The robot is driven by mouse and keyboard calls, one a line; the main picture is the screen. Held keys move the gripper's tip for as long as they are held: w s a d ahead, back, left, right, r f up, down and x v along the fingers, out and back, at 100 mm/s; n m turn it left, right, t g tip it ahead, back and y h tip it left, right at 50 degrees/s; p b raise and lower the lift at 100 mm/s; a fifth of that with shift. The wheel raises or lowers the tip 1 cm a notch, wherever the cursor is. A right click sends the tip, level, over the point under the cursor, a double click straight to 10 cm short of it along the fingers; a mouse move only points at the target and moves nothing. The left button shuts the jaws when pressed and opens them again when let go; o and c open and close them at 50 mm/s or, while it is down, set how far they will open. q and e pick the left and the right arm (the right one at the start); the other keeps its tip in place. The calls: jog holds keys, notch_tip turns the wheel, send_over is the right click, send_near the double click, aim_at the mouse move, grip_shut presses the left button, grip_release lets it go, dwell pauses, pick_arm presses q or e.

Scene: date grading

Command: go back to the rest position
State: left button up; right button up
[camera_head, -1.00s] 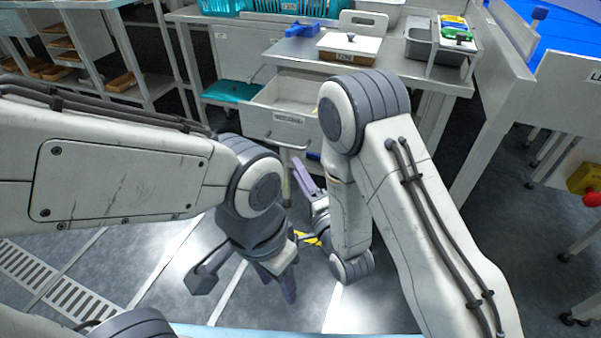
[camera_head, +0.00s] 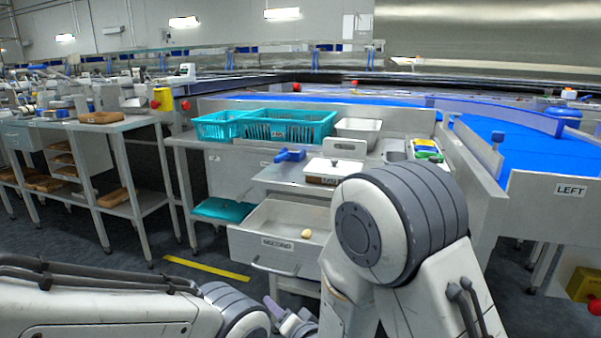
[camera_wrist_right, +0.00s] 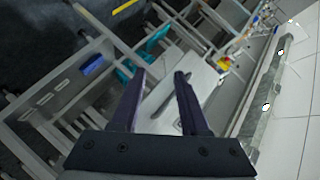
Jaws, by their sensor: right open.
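My right gripper (camera_head: 287,314) shows at the bottom edge of the head view, its purple fingers partly cut off by the frame. In the right wrist view its two fingers (camera_wrist_right: 160,76) stand apart with nothing between them. My right arm's big grey-and-white joint fills the lower right of the head view. My left arm comes in low from the left, and its gripper is out of the frame.
Teal crates (camera_head: 285,127) stand behind. A shelf rack (camera_head: 125,197) stands left.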

jog(key=s+d+r+n+g+h, duration=0.2)
jog(key=s+d+n+g, duration=0.15)
jog(key=s, duration=0.55)
jog(key=s+d+r+n+g+h, duration=0.1)
jog(key=s+d+n+g+h, duration=0.15)
jog(key=s+n+g, duration=0.4)
jog(key=s+d+r+n+g+h, duration=0.1)
jog(key=s+d+r+n+g, duration=0.2)
jog(key=s, duration=0.8)
notch_tip(320, 180, up, 34)
jog(key=p, duration=3.5)
jog(key=shift+d+t, duration=0.4)
